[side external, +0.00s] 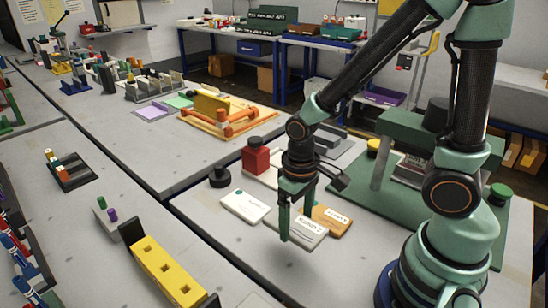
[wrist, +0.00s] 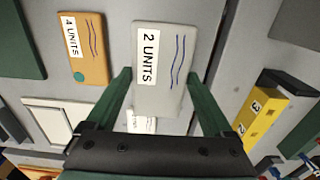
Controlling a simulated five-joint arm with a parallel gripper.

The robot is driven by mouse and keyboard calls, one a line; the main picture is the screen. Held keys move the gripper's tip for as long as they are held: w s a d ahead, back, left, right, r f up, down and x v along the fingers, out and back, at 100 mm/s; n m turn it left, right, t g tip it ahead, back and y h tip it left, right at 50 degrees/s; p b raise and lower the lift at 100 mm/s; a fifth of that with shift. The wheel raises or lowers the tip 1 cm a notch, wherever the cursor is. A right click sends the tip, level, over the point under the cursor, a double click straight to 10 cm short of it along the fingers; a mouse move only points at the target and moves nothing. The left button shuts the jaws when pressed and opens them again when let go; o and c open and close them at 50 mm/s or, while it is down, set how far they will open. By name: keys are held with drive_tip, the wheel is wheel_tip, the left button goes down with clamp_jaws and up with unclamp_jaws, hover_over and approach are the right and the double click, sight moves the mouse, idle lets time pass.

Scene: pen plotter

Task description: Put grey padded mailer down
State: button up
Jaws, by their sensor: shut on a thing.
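The grey padded mailer (wrist: 160,65) has a white "2 UNITS" label and blue wavy lines. In the wrist view it lies between the two green fingers of my gripper (wrist: 157,80), which is shut on it. In the side view the mailer (side external: 297,232) shows at the fingertips of my gripper (side external: 290,232), which points down over the near table. I cannot tell whether the mailer touches the tabletop.
A brown "4 UNITS" mailer (side external: 333,220) and a white flat packet (side external: 245,206) lie close by. A red container (side external: 256,158) and a black knob (side external: 219,177) stand behind. A yellow holed block (side external: 162,270) is on the left table, across a gap. The tabletop at front is clear.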

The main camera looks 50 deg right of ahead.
sight(296, 224)
wheel_tip(296, 224, up, 12)
drive_tip(key=w+d+r, duration=0.2)
drive_tip(key=w+d, duration=1.2)
drive_tip(key=w, duration=0.3)
drive_tip(key=w+d, duration=0.5)
drive_tip(key=d, duration=0.8)
wheel_tip(296, 224, down, 19)
drive_tip(key=shift+r, duration=0.1)
drive_tip(key=shift+f, duration=0.65)
drive_tip(key=o, duration=1.2)
drive_tip(key=shift+o, duration=0.2)
drive_tip(key=shift+r, duration=0.1)
